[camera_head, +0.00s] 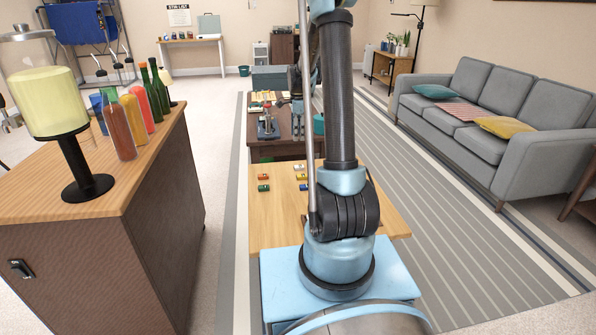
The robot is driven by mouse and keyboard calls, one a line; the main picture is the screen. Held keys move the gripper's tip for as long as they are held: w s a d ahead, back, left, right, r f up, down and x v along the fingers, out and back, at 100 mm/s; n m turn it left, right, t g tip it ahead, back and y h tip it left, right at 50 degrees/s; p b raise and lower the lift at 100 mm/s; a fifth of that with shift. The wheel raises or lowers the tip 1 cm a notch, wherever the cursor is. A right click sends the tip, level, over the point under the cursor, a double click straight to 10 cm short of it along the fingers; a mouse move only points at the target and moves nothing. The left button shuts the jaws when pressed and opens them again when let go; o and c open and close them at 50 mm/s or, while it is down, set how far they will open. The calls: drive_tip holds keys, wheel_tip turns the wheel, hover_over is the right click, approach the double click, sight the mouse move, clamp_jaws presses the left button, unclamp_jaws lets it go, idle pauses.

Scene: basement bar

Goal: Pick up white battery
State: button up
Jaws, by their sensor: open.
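I cannot make out a white battery for sure. Several small coloured items lie on the near wooden table (276,222), too small to identify: a red-orange one (264,177) and a green one (263,188) on the left, and a pale-topped one (300,167) in a column closer to my arm. My arm stands in front of the table and hides its middle. My gripper (297,101) shows small and dark beyond the near table, over the darker table behind, partly hidden by my arm. It is open, with nothing seen in it.
A darker table (285,147) behind holds a vise-like tool (268,125) and other small items. A wooden-topped bar counter (150,150) with bottles and a lamp (50,105) stands at left. A grey sofa (480,145) is at right. Striped rug floor (440,235) is clear between.

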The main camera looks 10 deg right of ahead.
hover_over(298, 166)
drive_tip(key=f, duration=1.1)
drive_tip(key=shift+s, duration=0.25)
drive_tip(key=shift+w+d+f, duration=0.1)
drive_tip(key=shift+f, duration=2.5)
clamp_jaws()
